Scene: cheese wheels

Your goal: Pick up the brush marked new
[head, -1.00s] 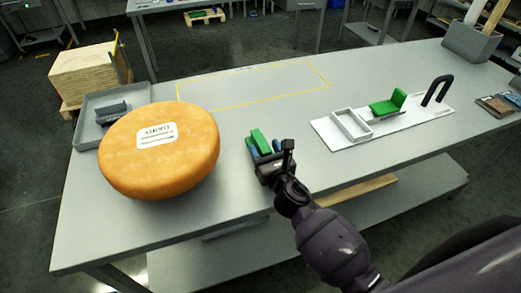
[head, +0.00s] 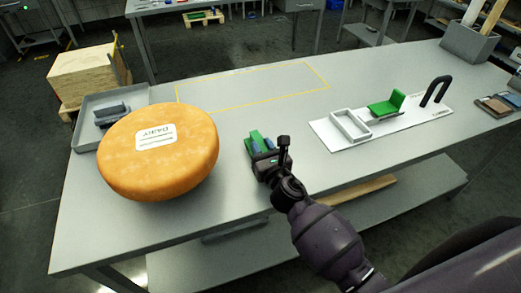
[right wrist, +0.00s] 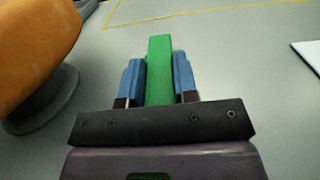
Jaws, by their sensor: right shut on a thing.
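My right gripper (head: 262,150) is low over the table, just right of the cheese wheel (head: 158,160). In the right wrist view its blue fingers (right wrist: 158,78) are shut on a long green block (right wrist: 160,55), which may be a brush; I can read no mark on it. The green block (head: 255,137) also shows in the head view, and I cannot tell whether it touches the table. Dark grey pieces (head: 112,113) lie in the grey tray (head: 85,130) behind the wheel. My left gripper is out of view.
A white board (head: 335,138) with a frame, a green piece (head: 387,107) and a black arch (head: 437,89) stands to the right. A grey bin (head: 470,42) stands at the back right. A yellow outline (head: 325,75) marks clear table at the back.

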